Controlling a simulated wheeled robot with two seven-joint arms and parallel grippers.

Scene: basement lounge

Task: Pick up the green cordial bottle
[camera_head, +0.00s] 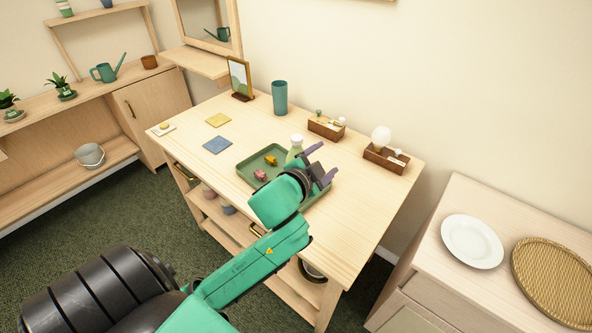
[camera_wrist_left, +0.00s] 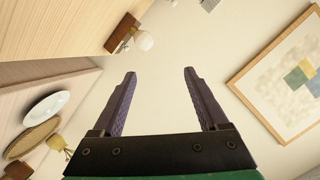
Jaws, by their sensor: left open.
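A pale green bottle with a whitish cap (camera_head: 295,147), which looks like the cordial bottle, stands upright on the green tray (camera_head: 247,166) on the wooden table. Its lower part is hidden behind my left gripper. My left gripper (camera_head: 322,163) is over the right part of the tray, just right of the bottle, with its purple fingers apart and nothing between them. In the left wrist view the open fingers (camera_wrist_left: 158,88) point toward the pale wall. I cannot clearly make out the bottle there. My right gripper is not in view.
A red and an orange item (camera_head: 271,160) lie on the tray. A teal cup (camera_head: 280,97), a framed mirror (camera_head: 240,78) and two wooden boxes (camera_head: 325,129) line the table's back. A white plate (camera_head: 471,242) is on the right cabinet. The table's front right is clear.

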